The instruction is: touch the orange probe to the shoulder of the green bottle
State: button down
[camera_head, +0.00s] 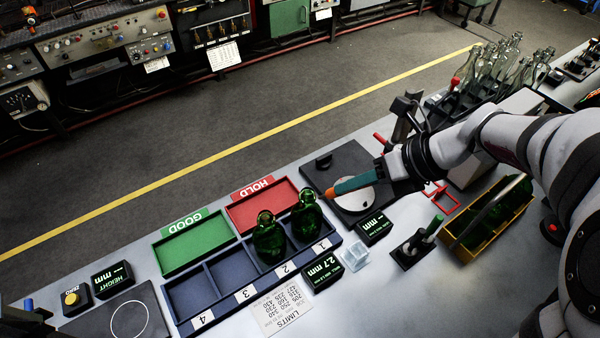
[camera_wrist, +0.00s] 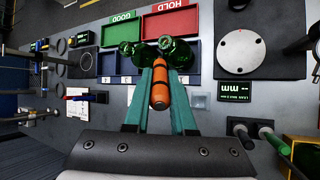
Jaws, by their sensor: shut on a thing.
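Two dark green bottles stand in the blue numbered rack (camera_head: 222,270): one bottle (camera_head: 306,215) in the compartment labelled 1, the other (camera_head: 268,240) in the one labelled 2. In the wrist view they show beyond my fingertips, one on the right (camera_wrist: 178,52) and one on the left (camera_wrist: 141,54). My gripper (camera_head: 341,188), with teal fingers, is shut on the orange probe (camera_wrist: 160,88). The probe's orange end (camera_head: 329,193) shows at the fingertips in the head view, right of the compartment 1 bottle and apparently apart from it.
A red HOLD tray (camera_head: 248,216) and a green GOOD tray (camera_head: 190,247) sit behind the rack. A round metal plate on a black base (camera_wrist: 241,50), a display box (camera_head: 375,227), a green-handled stand (camera_head: 411,249) and a yellow crate (camera_head: 468,255) are nearby.

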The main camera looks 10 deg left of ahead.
jog(key=s+a+n+g, duration=0.1)
jog(key=s+a, duration=0.3)
jog(key=a, duration=0.1)
notch_tip(320, 180, down, 8)
jog(key=shift+w+a+r, duration=0.2)
jog(key=shift+a+r, duration=0.05)
jog(key=shift+a+f, duration=0.3)
jog(key=shift+f, duration=0.1)
jog(key=shift+a+f, duration=0.35)
jog(key=shift+f, duration=0.05)
dwell(2.7)
jog(key=shift+v, duration=1.55)
